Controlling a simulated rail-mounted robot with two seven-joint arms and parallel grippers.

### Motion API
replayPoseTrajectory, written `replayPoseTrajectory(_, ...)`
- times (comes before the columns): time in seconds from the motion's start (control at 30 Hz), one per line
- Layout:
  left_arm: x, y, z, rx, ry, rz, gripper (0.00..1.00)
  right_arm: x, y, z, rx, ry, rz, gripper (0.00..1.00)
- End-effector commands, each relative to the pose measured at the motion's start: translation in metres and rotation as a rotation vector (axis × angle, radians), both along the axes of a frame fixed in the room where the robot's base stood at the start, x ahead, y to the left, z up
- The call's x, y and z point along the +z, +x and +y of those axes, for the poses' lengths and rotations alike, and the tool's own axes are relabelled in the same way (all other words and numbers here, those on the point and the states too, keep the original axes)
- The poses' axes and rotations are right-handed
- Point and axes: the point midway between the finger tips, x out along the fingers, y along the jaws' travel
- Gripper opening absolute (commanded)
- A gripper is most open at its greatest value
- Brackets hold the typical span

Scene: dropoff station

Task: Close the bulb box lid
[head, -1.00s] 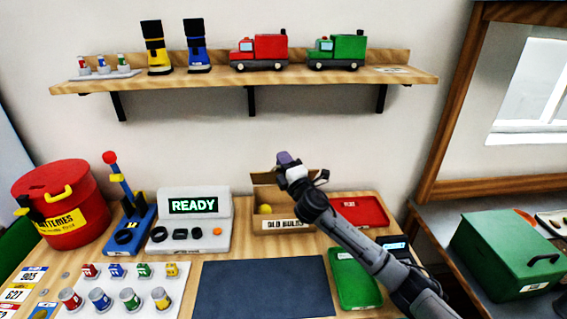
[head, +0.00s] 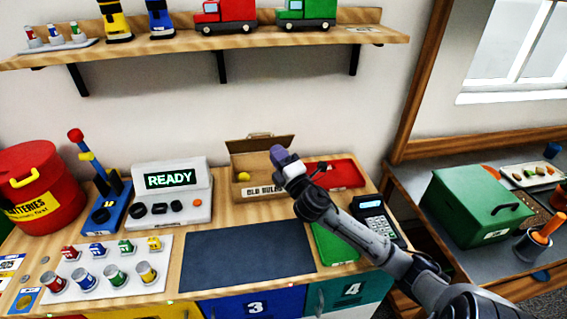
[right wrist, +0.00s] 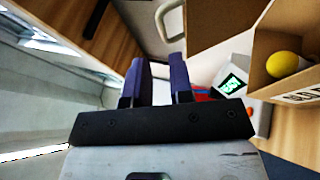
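The bulb box (head: 240,193) is an open cardboard box labelled "OLD BULBS" at the back of the bench in the head view. Its lid (head: 258,143) stands raised at the back. A yellow bulb (head: 243,177) lies inside; it also shows in the right wrist view (right wrist: 283,64). My right gripper (head: 279,154), with purple fingers, is at the box's right side, overlapping its right end in the head view. In the right wrist view its fingers (right wrist: 161,72) are apart with an empty gap, left of the box. Contact with the lid cannot be told. My left gripper is out of view.
A READY display unit (head: 172,192) stands left of the box. A red tray (head: 340,173) and a green tray (head: 333,243) lie to its right, with a keypad device (head: 375,218). The dark mat (head: 245,254) in front is clear. A shelf (head: 200,42) hangs above.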

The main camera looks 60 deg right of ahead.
Motion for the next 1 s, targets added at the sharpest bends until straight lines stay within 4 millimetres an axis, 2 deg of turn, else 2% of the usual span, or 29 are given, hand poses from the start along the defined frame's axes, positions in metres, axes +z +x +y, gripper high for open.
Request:
replayPoseTrajectory(0.1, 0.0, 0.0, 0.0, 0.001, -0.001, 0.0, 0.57, -0.005, -0.013, 0.006, 0.0, 0.001, 0.0, 0.21)
replayPoseTrajectory(0.3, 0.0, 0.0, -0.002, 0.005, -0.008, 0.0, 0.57, -0.009, -0.024, 0.011, -0.001, -0.001, -0.001, 0.21)
replayPoseTrajectory(0.67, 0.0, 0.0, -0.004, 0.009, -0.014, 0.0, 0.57, -0.009, -0.026, 0.012, -0.001, -0.002, -0.002, 0.21)
replayPoseTrajectory(0.73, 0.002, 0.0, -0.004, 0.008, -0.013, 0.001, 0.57, -0.007, -0.026, 0.011, -0.005, 0.0, -0.004, 0.14)
replayPoseTrajectory(0.87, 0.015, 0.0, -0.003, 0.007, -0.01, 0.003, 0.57, 0.021, -0.027, -0.011, -0.081, 0.025, -0.052, 0.02)
replayPoseTrajectory(0.97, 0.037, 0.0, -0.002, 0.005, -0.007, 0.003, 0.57, 0.065, -0.034, -0.051, -0.228, 0.083, -0.137, 0.0)
replayPoseTrajectory(1.0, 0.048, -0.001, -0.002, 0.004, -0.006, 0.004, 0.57, 0.084, -0.04, -0.071, -0.305, 0.122, -0.177, 0.0)
